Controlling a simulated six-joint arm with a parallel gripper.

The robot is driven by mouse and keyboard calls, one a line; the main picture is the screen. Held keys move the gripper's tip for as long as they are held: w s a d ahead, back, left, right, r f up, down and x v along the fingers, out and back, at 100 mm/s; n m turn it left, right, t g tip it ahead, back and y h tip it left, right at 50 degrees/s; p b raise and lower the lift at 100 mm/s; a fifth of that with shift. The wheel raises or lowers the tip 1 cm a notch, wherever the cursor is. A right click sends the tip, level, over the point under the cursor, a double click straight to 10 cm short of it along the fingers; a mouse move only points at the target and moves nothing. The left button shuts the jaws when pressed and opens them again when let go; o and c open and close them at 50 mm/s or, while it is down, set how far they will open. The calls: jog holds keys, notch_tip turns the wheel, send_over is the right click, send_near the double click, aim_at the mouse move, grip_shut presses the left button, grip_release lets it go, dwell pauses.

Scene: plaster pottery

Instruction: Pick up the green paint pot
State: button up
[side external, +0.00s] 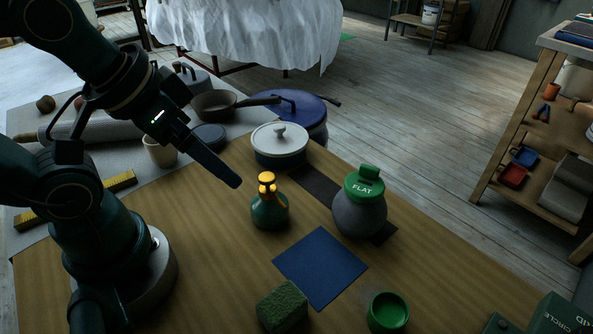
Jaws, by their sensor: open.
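A small round green pot (388,313), open at the top with green inside, stands at the front edge of the table. A grey, rounded jar (359,216) with a green lid marked "FLAT" stands upright behind it. A green bottle (269,211) with a yellow top stands left of the jar. My gripper (234,180) is open and empty, above the table at the upper left of the bottle, well away from the green pot. Its fingers overlap from this side, so the gap between them is hidden.
A blue square (320,267) lies flat between the bottle and the green pot. A green sponge-like block (283,306) sits left of the pot. A white-lidded pot (279,146) and a pan (214,103) stand behind. Dark green boxes (556,315) are at the lower right.

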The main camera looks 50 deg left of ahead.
jog(key=n+g+h, duration=0.4)
jog(key=n+h, duration=1)
jog(key=n, duration=0.4)
send_over(384, 319)
jog(key=w+a, duration=0.2)
jog(key=a, duration=0.3)
notch_tip(384, 319, down, 10)
jog(key=shift+r, duration=0.25)
jog(key=shift+n+g, duration=0.3)
jog(key=shift+n, duration=0.1)
jog(key=f, duration=0.1)
jog(key=s+f, duration=0.2)
jog(key=f, duration=0.1)
jog(key=shift+d+f, duration=0.1)
jog(key=shift+d, duration=0.05)
jog(key=shift+s+d+f+y, duration=0.15)
jog(key=shift+d+f+y, duration=0.15)
jog(key=shift+d, duration=0.15)
jog(key=shift+x, duration=2.1)
